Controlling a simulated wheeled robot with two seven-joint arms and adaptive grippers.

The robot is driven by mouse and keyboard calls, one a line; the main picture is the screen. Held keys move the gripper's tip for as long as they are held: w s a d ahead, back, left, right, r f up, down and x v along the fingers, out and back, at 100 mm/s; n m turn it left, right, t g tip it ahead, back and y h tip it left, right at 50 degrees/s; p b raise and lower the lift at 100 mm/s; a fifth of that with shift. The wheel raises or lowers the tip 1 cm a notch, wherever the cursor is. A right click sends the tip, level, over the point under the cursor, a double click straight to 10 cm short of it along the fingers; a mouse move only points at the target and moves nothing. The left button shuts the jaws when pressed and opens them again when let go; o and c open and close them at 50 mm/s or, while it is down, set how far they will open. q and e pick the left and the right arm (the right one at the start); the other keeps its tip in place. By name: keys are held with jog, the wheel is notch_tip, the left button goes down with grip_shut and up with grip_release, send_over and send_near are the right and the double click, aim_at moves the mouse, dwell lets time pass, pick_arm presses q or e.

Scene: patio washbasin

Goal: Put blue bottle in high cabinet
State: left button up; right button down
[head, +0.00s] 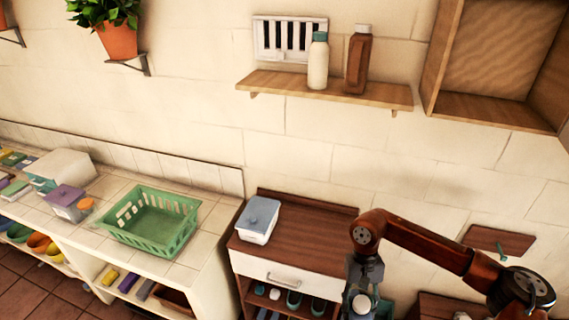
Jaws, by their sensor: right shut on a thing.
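My right gripper (363,286) points down at the lower right of the head view, in front of the wooden stand. It is shut on a bottle (360,304) with a pale round cap and a bluish-grey body, seen from above. The gripper and the frame's bottom edge hide much of the bottle. The high cabinet (490,107) is an open-fronted wooden box on the wall at the upper right. The part in view is empty, and the gripper is well below it. My left gripper is not in view.
A wall shelf (320,88) left of the cabinet holds a cream bottle (318,64) and a brown bottle (357,60). A lidded box (259,219) stands on the wooden stand (310,238). A green basket (150,222) sits on the tiled counter. A small wooden panel (500,240) is behind my arm.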

notch_tip(320, 180, down, 7)
jog(key=b, duration=0.5)
jog(key=shift+w+f, duration=0.1)
jog(key=shift+f, duration=0.05)
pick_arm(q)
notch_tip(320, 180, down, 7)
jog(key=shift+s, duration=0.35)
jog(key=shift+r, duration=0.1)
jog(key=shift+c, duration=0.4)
